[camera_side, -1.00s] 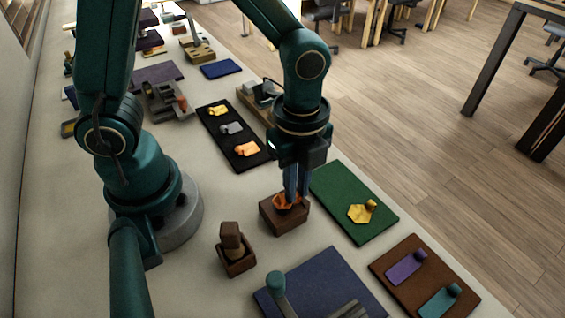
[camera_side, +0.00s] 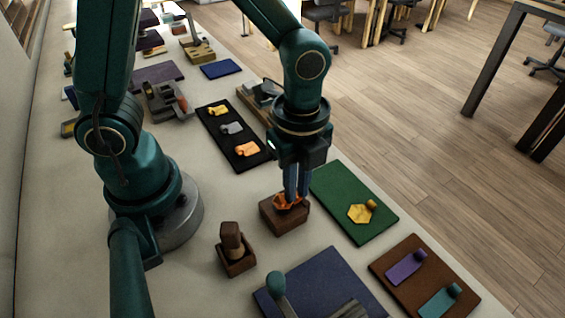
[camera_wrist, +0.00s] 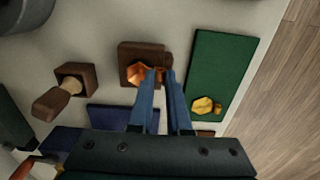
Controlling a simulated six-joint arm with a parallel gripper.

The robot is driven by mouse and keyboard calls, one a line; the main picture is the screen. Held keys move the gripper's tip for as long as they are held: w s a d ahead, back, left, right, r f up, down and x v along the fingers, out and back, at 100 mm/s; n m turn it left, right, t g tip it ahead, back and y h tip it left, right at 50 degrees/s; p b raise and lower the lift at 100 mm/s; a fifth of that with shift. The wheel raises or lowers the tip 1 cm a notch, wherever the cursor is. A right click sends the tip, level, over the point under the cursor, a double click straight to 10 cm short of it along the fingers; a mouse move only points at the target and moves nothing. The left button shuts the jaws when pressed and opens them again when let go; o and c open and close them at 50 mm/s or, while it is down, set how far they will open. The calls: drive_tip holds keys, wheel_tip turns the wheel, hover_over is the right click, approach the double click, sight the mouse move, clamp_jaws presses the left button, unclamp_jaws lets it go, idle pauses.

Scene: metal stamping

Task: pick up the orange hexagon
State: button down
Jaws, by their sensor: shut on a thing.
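The orange hexagon (camera_side: 285,201) is at the top of a brown wooden block (camera_side: 287,217) on the bench. In the wrist view the orange hexagon (camera_wrist: 137,73) shows against the brown block (camera_wrist: 128,52), left of my fingertips. My gripper (camera_side: 296,200) points straight down with its blue fingers close together at the hexagon. In the wrist view my gripper (camera_wrist: 161,76) is shut on part of the hexagon, at its right side. The fingertips hide that part. I cannot tell whether the hexagon is clear of the block.
A green mat (camera_side: 330,187) with a yellow hexagon (camera_side: 360,213) lies just right of the block. A brown box holding a wooden-handled stamp (camera_side: 232,240) stands to the left. A blue mat (camera_side: 320,280) and a brown mat (camera_side: 400,255) lie nearer the camera.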

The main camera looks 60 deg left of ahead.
drive_tip(key=shift+r, duration=2.5)
